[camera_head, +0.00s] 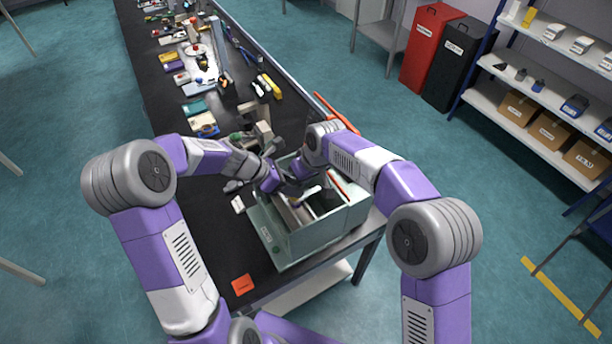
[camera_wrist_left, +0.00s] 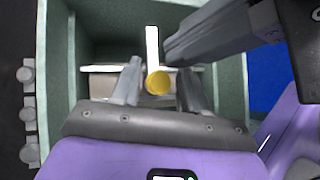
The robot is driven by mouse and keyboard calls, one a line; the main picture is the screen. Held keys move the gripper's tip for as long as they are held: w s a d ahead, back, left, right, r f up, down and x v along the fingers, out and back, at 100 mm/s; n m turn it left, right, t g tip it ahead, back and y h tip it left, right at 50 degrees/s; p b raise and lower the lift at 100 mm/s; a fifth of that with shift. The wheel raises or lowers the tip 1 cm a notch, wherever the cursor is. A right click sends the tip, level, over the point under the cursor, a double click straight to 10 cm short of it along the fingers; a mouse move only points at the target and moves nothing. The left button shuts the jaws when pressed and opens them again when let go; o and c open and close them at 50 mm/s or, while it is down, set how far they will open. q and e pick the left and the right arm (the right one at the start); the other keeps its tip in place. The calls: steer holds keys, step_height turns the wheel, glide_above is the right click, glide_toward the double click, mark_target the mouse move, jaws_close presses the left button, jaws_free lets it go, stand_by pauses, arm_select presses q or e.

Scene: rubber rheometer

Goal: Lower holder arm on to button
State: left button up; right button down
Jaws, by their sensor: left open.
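The rheometer is an open-topped grey-green box (camera_head: 325,235) at the table's near end; its wall also shows in the left wrist view (camera_wrist_left: 55,60). Inside it, a round yellow button (camera_wrist_left: 157,83) sits at the end of a narrow white bar (camera_wrist_left: 152,45), perhaps the holder arm. I cannot tell whether bar and button touch. My left gripper (camera_wrist_left: 158,88) is open, its fingers on either side of the button. In the head view it reaches into the box (camera_head: 285,193). My right gripper's grey end (camera_wrist_left: 220,35) comes in from the upper right, close by; its opening is unclear.
The dark table (camera_head: 205,220) carries several tools and small parts further back. Grey knobs (camera_wrist_left: 27,113) line up outside the box's left wall. Both my arms crowd the space above the box.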

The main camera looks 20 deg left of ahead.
arm_select(q)
steer(key=v, duration=0.7)
steer(key=s+d+r+m+g+h, duration=0.1)
steer(key=s+d+m+g+h, duration=0.45)
steer(key=s+d, duration=0.85)
steer(key=s+d+m+g+h, duration=0.25)
steer(key=s+d+g, duration=0.75)
steer(key=d, duration=0.6)
step_height(320, 180, down, 14)
steer(key=w+a+t+y, duration=0.1)
steer(key=w+t+y, duration=0.1)
steer(key=t+y, duration=0.35)
steer(key=s+a+f+m+t+y, duration=0.25)
steer(key=a+f+m+y, duration=0.4)
steer(key=a+f, duration=0.7)
steer(key=w+d+f+m+t, duration=0.2)
steer(key=w+m, duration=0.4)
steer(key=m, duration=0.4)
steer(key=shift+w+d+t+h, duration=0.2)
steer(key=shift+d+t+h, duration=0.15)
steer(key=shift+t, duration=0.4)
arm_select(e)
steer(key=shift+s+a+f, duration=0.15)
steer(key=shift+s+f, duration=0.15)
steer(key=shift+f, duration=0.15)
